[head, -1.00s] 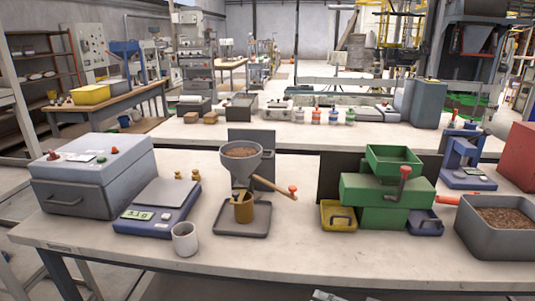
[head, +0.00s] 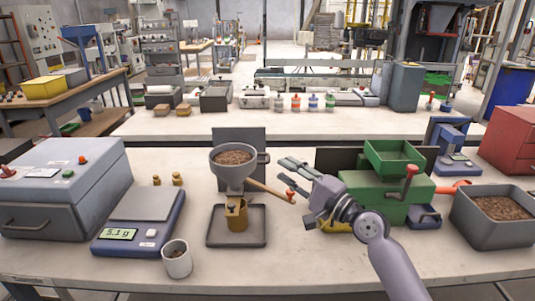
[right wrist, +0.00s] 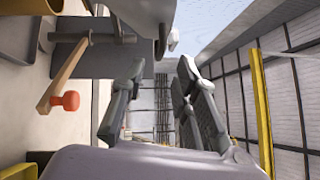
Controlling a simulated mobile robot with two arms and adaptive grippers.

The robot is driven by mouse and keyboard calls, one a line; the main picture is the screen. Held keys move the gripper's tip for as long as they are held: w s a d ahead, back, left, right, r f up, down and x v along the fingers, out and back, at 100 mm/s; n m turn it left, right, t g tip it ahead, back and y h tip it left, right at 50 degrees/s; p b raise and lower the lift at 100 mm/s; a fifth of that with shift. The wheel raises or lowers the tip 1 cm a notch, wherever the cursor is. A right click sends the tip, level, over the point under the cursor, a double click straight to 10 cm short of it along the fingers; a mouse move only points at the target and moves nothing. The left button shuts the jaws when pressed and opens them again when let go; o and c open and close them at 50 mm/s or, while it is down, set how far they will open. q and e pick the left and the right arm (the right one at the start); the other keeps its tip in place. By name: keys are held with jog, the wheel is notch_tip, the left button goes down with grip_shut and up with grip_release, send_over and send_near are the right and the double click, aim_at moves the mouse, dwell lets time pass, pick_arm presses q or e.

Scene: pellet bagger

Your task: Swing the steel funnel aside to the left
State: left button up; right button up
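The steel funnel (head: 233,172) is a grey cone filled with brown pellets. It stands over a brown-yellow container (head: 236,216) on a dark tray (head: 254,238). A wooden handle (head: 262,188) with a red knob (head: 290,192) reaches right from it. My right gripper (head: 281,171) is open and empty, with its fingers just right of the funnel, near the knob. In the right wrist view, the handle (right wrist: 64,75) and knob (right wrist: 70,101) lie left of both fingers (right wrist: 162,68), not between them. My left gripper is out of view.
Left of the funnel are a blue-grey scale (head: 138,220), a white cup (head: 177,262) and a large grey box (head: 65,185). A green machine (head: 385,190) stands right, partly behind my right arm. A grey pellet bin (head: 495,232) is farther right. The front bench strip is mostly clear.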

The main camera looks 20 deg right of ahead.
aim_at(268, 156)
jog(key=x, duration=0.7)
jog(key=shift+w+a+p, duration=0.15)
jog(key=shift+p, duration=0.25)
jog(key=c, duration=0.6)
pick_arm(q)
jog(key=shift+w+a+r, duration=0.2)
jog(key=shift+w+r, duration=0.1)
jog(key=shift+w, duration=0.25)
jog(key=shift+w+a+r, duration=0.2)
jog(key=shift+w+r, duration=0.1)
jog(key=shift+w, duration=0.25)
pick_arm(e)
grip_shut()
